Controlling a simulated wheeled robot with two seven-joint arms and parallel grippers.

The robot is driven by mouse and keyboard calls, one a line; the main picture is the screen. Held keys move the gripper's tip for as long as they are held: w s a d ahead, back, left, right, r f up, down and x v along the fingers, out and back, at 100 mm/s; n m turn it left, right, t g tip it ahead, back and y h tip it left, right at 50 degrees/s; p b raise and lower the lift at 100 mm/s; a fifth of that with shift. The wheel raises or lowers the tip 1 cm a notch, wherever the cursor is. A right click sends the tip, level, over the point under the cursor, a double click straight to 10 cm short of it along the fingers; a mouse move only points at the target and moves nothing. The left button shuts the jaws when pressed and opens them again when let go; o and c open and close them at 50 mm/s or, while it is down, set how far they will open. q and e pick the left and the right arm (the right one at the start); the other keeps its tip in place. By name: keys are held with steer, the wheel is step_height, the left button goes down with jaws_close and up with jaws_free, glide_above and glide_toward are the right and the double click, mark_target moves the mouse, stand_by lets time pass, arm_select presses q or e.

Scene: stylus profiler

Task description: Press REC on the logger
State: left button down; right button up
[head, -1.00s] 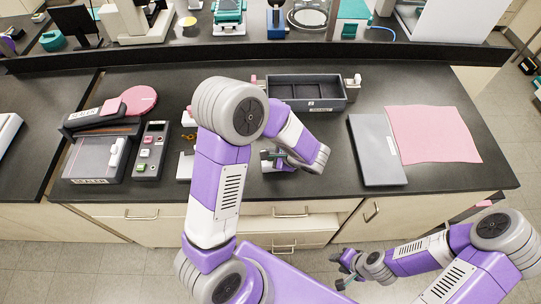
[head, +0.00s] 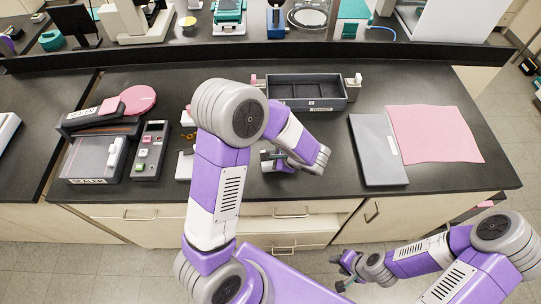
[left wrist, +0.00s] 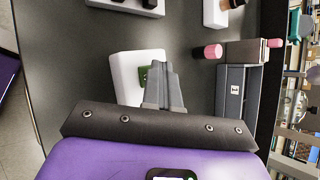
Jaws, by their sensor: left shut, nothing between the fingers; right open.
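The logger seems to be the dark upright-lying box (head: 150,152) on the left of the bench in the head view. It has a small display, a red button (head: 147,139), a green one and a pale one; their lettering is too small to read. My left gripper (head: 266,157) is right of it, apart from it, over the bench in front of the open tray. In the left wrist view its fingers (left wrist: 162,78) are shut and empty, in front of a white block with a green part (left wrist: 140,75). My right gripper (head: 340,270) is open, low in front of the bench.
The sealer (head: 94,160) stands left of the logger, with a pink disc (head: 138,99) behind. White fixtures (head: 185,165) stand between logger and left arm, partly hidden. A dark compartment tray (head: 306,105), grey folder (head: 378,150) and pink sheet (head: 435,134) lie right.

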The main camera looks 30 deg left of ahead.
stand_by(0.3)
arm_select(q)
steer(key=shift+r+p, duration=0.5)
steer(key=shift+r, duration=0.3)
steer(key=shift+r+p, duration=1.65)
steer(key=shift+r, duration=0.95)
steer(key=shift+f, duration=0.1)
